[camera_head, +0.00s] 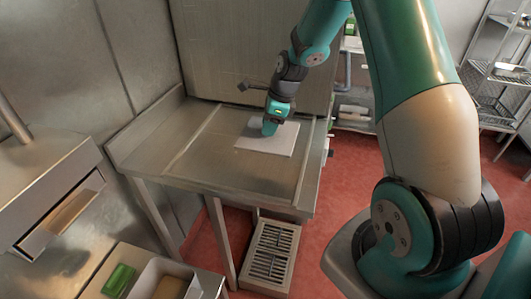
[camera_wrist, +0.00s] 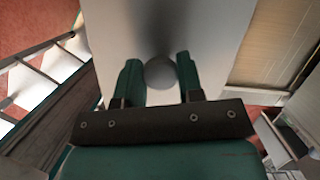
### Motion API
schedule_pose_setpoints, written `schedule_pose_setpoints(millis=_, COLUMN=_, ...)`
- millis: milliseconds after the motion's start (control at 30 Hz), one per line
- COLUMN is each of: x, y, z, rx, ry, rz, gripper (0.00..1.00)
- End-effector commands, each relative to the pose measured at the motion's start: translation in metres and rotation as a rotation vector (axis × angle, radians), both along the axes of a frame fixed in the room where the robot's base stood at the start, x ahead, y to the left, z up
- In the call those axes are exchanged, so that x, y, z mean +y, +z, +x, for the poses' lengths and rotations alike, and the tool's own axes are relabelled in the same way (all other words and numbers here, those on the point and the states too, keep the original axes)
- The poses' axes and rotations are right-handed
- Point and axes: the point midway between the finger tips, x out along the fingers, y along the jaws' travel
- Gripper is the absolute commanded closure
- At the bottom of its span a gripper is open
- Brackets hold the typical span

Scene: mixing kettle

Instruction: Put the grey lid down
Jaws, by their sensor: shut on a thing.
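The grey lid (camera_head: 278,147) is a flat, pale rectangular plate at the right half of the steel table (camera_head: 190,160) in the head view. It lies level, on the tabletop or just above it; I cannot tell which. My gripper (camera_head: 269,130) points down over the lid's middle. In the wrist view the lid (camera_wrist: 210,30) fills the middle, with a round grey knob (camera_wrist: 158,74) between the fingers. My gripper (camera_wrist: 157,62) is shut on this knob. The fingers hide part of the lid.
The tabletop left of the lid is bare, with a raised rim along the wall. A grated metal box (camera_head: 270,252) stands on the red floor below. A green item (camera_head: 118,280) and a pale container (camera_head: 160,280) are at lower left. A wire shelf (camera_head: 500,85) stands far right.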

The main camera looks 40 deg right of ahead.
Motion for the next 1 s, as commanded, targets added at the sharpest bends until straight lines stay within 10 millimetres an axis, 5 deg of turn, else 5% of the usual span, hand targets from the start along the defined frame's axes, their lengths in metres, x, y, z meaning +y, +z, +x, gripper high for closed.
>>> schedule_pose_setpoints(millis=300, x=0.0, y=-0.074, z=-0.001, rx=0.003, ry=0.002, rz=0.0, gripper=0.89)
schedule_pose_setpoints(millis=700, x=0.0, y=-0.12, z=0.0, rx=0.002, ry=0.003, rz=0.0, gripper=0.89)
schedule_pose_setpoints(millis=1000, x=0.0, y=-0.125, z=0.0, rx=-0.001, ry=0.003, rz=-0.001, gripper=0.89)
